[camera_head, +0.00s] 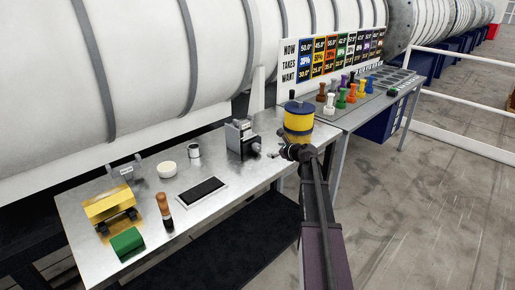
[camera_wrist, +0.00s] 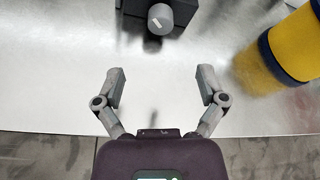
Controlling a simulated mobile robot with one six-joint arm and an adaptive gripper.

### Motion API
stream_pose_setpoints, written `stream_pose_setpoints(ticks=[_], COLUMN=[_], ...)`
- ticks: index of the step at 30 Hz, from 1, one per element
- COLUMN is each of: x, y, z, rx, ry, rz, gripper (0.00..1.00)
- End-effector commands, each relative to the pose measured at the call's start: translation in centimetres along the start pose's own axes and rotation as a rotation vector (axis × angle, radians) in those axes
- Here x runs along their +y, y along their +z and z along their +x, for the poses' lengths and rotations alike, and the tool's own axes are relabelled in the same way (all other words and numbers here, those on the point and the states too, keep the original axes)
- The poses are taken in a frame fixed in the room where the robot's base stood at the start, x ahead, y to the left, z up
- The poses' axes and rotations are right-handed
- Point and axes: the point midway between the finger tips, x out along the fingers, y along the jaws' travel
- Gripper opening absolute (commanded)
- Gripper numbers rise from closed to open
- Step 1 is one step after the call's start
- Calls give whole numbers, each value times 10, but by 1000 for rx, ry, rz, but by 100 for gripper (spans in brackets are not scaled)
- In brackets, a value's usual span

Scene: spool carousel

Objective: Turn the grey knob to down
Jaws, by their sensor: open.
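The grey knob (camera_wrist: 160,18) sits on the front of a dark device and carries a white pointer line. In the wrist view that line slants. The dark device (camera_head: 240,138) stands on the metal table, and the knob (camera_head: 256,147) shows small on its right side in the head view. My gripper (camera_wrist: 159,88) is open and empty. Its two fingers are spread wide, short of the knob and roughly in line with it, over the table's front edge. In the head view my gripper (camera_head: 287,153) is at the table edge beside the device, partly hidden by my arm.
A yellow and blue canister (camera_head: 299,119) stands close to the right of my gripper. Colored pegs stand farther right.

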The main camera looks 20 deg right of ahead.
Motion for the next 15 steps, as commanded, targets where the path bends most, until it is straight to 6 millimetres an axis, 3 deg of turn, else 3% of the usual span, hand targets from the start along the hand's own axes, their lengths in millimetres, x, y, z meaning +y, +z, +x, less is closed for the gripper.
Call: stream_pose_setpoints(ticks=[8, 15], x=[-2, -3], y=[-3, -4], z=[16, 47], rx=[1, 2], ry=[-1, -2], rz=[-1, -1], gripper=[90, 90])
